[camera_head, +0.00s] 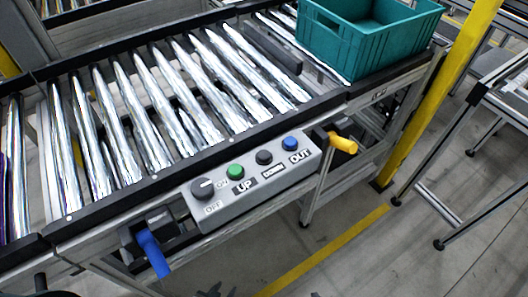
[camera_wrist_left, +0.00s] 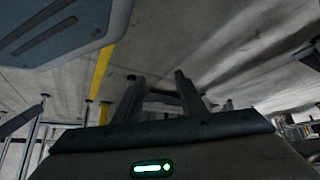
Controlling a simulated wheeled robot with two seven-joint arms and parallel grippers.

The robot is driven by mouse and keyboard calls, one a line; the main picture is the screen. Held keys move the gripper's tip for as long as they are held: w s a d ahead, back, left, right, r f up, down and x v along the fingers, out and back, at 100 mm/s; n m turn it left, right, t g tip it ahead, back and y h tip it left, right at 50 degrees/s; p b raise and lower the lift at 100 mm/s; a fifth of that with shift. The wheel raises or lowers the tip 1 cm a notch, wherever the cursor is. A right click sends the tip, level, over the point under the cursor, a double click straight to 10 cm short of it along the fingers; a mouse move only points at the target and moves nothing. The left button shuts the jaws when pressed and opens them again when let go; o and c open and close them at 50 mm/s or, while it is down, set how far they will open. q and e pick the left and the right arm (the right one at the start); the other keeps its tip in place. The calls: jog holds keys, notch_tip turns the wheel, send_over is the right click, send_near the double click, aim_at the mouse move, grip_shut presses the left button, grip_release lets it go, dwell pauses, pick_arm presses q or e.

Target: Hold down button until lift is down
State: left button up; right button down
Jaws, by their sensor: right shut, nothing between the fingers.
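The grey control panel (camera_head: 250,180) is on the near side of the roller conveyor. It carries a black round DOWN button (camera_head: 264,157) between the green UP button (camera_head: 235,172) and the blue OUT button (camera_head: 290,144). A black ON/OFF knob (camera_head: 203,188) is at its left end. My left gripper shows in the left wrist view (camera_wrist_left: 157,84), its two fingers apart with nothing between them. Only small dark tips show at the bottom edge of the head view, below the panel; the right gripper (camera_head: 315,294) is barely visible there, shut and empty. Neither touches a button.
A teal crate (camera_head: 345,50) sits on the rollers at the upper right. A yellow handle (camera_head: 342,143) and a blue handle (camera_head: 152,253) stick out near the panel. A yellow post (camera_head: 440,90) stands at the right. Floor in front of the panel is clear.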

pick_arm(q)
grip_shut()
dwell(1.4)
